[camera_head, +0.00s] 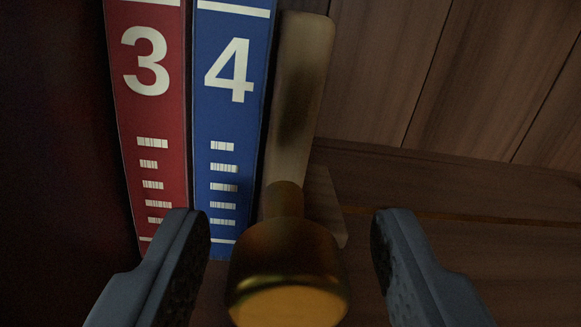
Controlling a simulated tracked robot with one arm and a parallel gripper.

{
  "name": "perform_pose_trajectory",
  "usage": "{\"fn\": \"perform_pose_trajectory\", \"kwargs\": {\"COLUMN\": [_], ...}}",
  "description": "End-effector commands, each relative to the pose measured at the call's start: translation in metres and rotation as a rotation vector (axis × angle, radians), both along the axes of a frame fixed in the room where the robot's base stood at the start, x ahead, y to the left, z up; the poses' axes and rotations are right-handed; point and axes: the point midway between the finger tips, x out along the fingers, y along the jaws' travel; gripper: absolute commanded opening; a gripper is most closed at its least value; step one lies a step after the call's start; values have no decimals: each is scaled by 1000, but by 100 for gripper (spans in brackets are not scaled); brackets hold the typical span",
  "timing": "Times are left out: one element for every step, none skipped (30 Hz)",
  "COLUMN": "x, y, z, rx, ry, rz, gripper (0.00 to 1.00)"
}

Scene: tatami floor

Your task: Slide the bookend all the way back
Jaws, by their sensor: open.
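The bookend (305,75) is a pale, upright plate standing just right of the blue book marked 4 (232,150). A brass knob (287,270) on a short stem sticks out from it toward me. Part of a flat foot (326,210) shows at the lower right of the plate. My gripper (288,230) is open, with one grey finger on each side of the knob. A gap shows between the knob and each finger, wider on the right.
A red book marked 3 (152,130) stands left of the blue book. Dark wooden boards (420,75) form the back wall, and the wooden shelf (450,235) right of the bookend is bare. The far left is dark.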

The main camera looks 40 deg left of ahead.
Motion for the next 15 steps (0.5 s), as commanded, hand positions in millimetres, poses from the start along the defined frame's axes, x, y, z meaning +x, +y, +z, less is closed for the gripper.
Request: {"fn": "perform_pose_trajectory", "kwargs": {"x": [3, 4, 6, 8, 9, 10, 11, 11, 12, 12, 12, 13, 13, 13, 13], "y": [5, 7, 10, 11, 12, 13, 14, 15, 15, 16, 16, 16, 16, 16, 16], "z": [-1, -1, -1, -1, 0, 0, 0, 0, 0, 0, 1, 1, 1, 1, 1], "rx": [0, 0, 0, 0, 0, 1, 1, 1, 1, 1, 1, 1, 1, 1, 1], "ry": [-1, -1, -1, -2, -2, -1, -1, -1, -1, -1, -1, -1, -1, -1, -1], "rz": [2, 2, 3, 3, 3, 2, 2, 2, 1, 1, 1, 1, 1, 1, 1], "gripper": [48, 48, 48, 48, 48, 48, 48, 48, 48, 48, 48, 48, 48, 48, 48]}}
